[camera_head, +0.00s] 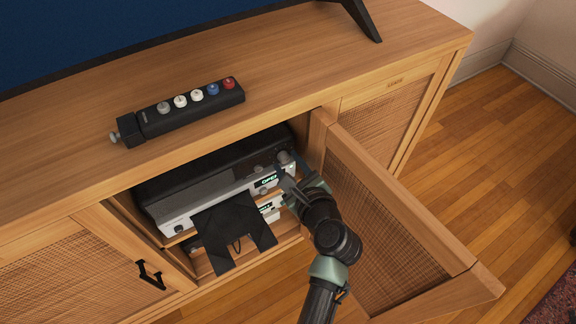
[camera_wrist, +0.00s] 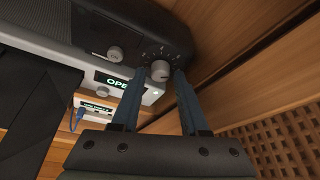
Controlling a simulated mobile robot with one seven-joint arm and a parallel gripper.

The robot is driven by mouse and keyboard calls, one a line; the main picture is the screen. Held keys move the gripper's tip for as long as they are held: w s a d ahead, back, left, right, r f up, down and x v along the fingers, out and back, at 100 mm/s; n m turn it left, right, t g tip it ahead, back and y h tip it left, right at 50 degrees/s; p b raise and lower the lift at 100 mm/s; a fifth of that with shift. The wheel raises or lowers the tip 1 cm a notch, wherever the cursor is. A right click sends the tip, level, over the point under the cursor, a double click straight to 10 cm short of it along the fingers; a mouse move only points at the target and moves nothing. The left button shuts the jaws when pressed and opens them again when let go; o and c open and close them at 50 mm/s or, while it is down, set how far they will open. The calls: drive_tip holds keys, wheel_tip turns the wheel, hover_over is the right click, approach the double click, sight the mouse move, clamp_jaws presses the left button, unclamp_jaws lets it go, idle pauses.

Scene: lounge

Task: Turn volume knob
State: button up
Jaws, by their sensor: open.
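A silver and black stereo unit (camera_head: 205,192) sits on the upper shelf inside the open cabinet. Its round volume knob (camera_wrist: 160,70), silver with a ring of marks around it, is at the unit's right end; it also shows in the head view (camera_head: 284,157). My gripper (camera_head: 286,173) reaches into the cabinet at that end. In the wrist view its two dark fingers (camera_wrist: 161,77) are open, with their tips on either side of the knob. I cannot tell whether they touch it. A lit display (camera_wrist: 117,81) starting "OPE" and a smaller knob (camera_wrist: 114,54) are to the left.
An open cabinet door (camera_head: 405,225) stands close to the right of my arm. A black cloth-like piece (camera_head: 232,232) hangs in front of the unit. Another device (camera_wrist: 97,106) is below.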

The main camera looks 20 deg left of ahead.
drive_tip(key=shift+w+a+f, duration=0.1)
drive_tip(key=shift+w+a, duration=0.1)
drive_tip(key=shift+w, duration=0.05)
drive_tip(key=shift+c, duration=0.2)
clamp_jaws()
